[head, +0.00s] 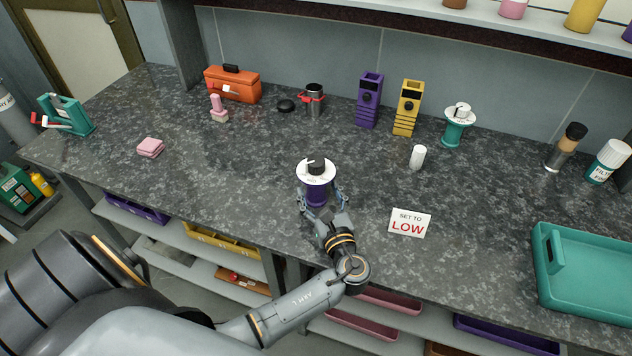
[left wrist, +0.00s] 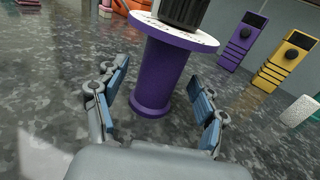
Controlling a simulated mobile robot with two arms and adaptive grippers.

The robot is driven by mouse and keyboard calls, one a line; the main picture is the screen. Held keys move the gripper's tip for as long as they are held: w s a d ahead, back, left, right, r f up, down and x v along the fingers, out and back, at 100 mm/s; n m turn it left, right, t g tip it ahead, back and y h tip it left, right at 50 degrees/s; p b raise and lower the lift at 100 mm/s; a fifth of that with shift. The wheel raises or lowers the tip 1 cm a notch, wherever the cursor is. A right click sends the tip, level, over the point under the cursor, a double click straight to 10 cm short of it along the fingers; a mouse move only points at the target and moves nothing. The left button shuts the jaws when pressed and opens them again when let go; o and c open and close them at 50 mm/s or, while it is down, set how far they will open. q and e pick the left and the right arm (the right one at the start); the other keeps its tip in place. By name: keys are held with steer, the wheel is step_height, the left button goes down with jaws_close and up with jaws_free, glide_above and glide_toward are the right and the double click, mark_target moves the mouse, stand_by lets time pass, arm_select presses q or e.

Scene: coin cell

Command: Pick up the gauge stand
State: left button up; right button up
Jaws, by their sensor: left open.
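A purple gauge stand (head: 316,194) stands upright on the dark speckled counter, with a round white dial and a black knob on top. My left gripper (head: 320,203) is open, low over the counter at the stand's near side. In the left wrist view the stand's purple column (left wrist: 165,75) rises between and just beyond the two open fingers (left wrist: 158,78); I cannot tell whether they touch it. The top of its knob is cut off there. A similar teal stand (head: 455,131) with a white dial stands farther back right. My right gripper is not in view.
A "SET TO LOW" sign (head: 410,223) stands right of my gripper. A small white cylinder (head: 417,157), purple meter (head: 368,100) and yellow meter (head: 407,107) stand behind. A teal tray (head: 590,310) is at right. The counter left of the stand is largely clear.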

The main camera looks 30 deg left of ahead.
arm_select(q)
steer(key=x, duration=0.2)
steer(key=shift+w+a, duration=0.15)
steer(key=shift+a, duration=0.05)
steer(key=c, duration=1.3)
steer(key=shift+c, duration=0.8)
steer(key=shift+r, duration=0.15)
